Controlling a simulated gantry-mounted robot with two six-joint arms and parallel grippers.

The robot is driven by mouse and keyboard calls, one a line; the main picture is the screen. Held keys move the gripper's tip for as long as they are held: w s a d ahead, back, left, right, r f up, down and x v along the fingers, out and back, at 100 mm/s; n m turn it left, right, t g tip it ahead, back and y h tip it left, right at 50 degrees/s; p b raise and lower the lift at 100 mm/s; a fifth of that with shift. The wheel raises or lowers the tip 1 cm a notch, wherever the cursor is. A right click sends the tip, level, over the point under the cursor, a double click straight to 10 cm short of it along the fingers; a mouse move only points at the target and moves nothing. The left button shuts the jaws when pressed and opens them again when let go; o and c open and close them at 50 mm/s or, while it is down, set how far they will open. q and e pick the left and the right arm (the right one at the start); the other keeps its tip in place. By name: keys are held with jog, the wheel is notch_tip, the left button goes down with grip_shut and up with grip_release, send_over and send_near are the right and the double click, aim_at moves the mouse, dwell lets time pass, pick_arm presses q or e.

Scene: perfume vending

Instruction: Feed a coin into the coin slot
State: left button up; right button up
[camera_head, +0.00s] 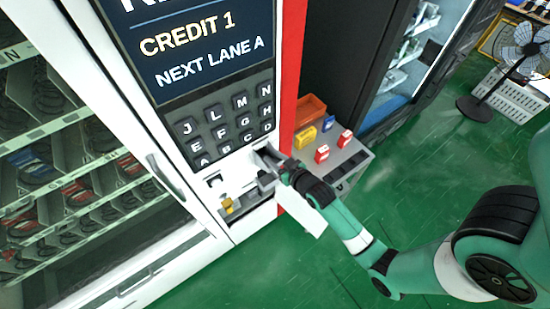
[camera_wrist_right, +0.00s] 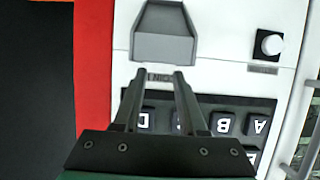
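The vending machine's front carries a screen (camera_head: 200,45) reading "CREDIT 1" and "NEXT LANE A". My right gripper (camera_head: 268,162) is at the lower right of the keypad (camera_head: 225,125). In the right wrist view its two fingers (camera_wrist_right: 161,74) are apart with no coin visible between them. Just beyond the fingertips is a grey hooded fitting (camera_wrist_right: 163,40), with a partly covered label beside it; the slot opening itself cannot be made out. A small yellow piece (camera_head: 228,206), possibly coins, sits at a ledge below the keypad. My left gripper is not in view.
A grey cart (camera_head: 350,160) with small red boxes (camera_head: 322,153) and an orange bin (camera_head: 309,108) stands right of the machine. A fan (camera_head: 525,50) is at the far right. Green floor lies open in front.

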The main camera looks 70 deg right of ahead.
jog(key=v, duration=1.1)
jog(key=shift+s+p, duration=0.3)
jog(key=shift+p, duration=0.05)
jog(key=shift+a+r, duration=0.1)
dwell(0.6)
jog(key=w+a+r+n+t+y+p, duration=0.1)
jog(key=w+a+r+t+p, duration=0.15)
jog(key=w+r, duration=0.6)
jog(key=w+a+r+n+t+y+p, duration=0.1)
jog(key=w+a+r+t, duration=0.15)
jog(key=r, duration=1.15)
jog(key=w+a+r+n+t+y+p, duration=0.15)
jog(key=w+r+t, duration=0.35)
jog(key=r, duration=0.6)
jog(key=s+a+r+n+t+y+p, duration=0.1)
jog(key=a+r, duration=0.3)
jog(key=r, duration=0.7)
jog(key=s+a+r+n+t+y+p, duration=0.1)
jog(key=s+a+r+t+y, duration=0.1)
jog(key=r, duration=0.9)
jog(key=s+a+r+n+t+y+p, duration=0.1)
jog(key=a+r+t+y, duration=0.1)
jog(key=a+r, duration=0.4)
notch_tip(320, 180, up, 5)
jog(key=shift+s+a+r+n+t+y, duration=0.1)
jog(key=shift+s+a+n+t+y, duration=0.2)
jog(key=shift+s+n+t+y, duration=0.15)
